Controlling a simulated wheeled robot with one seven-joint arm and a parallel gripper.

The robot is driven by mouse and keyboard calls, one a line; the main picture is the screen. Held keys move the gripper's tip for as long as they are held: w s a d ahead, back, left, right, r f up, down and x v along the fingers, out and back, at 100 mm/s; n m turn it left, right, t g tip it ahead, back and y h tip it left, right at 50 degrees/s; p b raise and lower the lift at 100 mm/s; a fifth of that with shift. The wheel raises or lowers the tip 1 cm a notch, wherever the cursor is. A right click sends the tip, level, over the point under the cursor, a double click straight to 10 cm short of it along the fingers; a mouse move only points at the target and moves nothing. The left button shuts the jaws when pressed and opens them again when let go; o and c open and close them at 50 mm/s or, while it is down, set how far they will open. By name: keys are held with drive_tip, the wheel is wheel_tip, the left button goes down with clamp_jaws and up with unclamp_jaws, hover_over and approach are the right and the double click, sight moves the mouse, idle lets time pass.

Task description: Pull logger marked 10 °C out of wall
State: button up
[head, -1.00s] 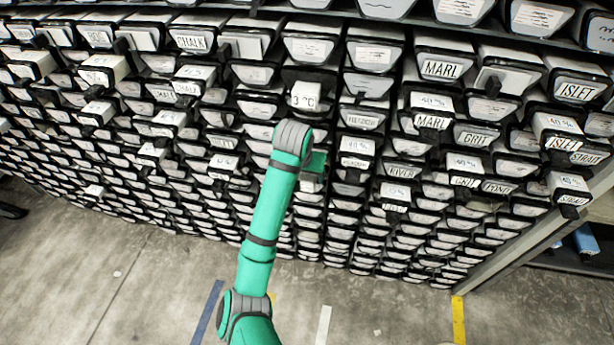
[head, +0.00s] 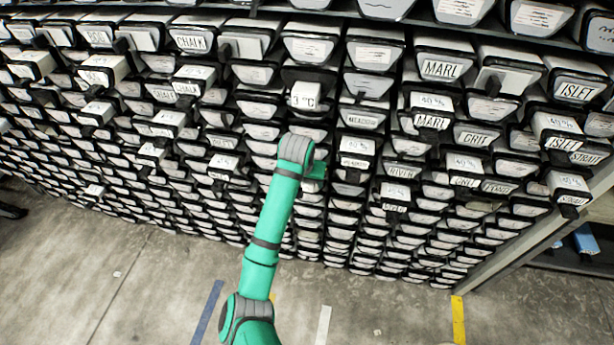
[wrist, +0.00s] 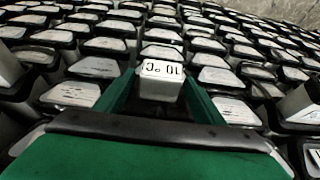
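The logger marked 10 °C (wrist: 162,70) is a small pale block in the wrist view, its label upside down there. It stands out from the wall of core liners between the fingertips of my gripper (wrist: 161,85). The green fingers lie along both its sides, very close to it. I cannot tell whether they press on it. In the head view my gripper (head: 314,172) is mostly hidden by the end of my green arm, low against the middle of the wall. The 10 °C logger cannot be made out there.
Another logger, marked 3 °C (head: 304,95), sticks out just above my gripper. More marked blocks stick out on both sides, such as one marked 40 % (head: 397,188) to the right. Liner ends crowd around my fingers.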

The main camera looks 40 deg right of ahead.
drive_tip(key=c, duration=0.9)
drive_tip(key=shift+r, duration=0.1)
drive_tip(key=shift+c, duration=0.2)
drive_tip(key=s+a, duration=0.7)
drive_tip(key=a, duration=0.1)
drive_tip(key=shift+s+a, duration=0.2)
drive_tip(key=shift+a, duration=0.15)
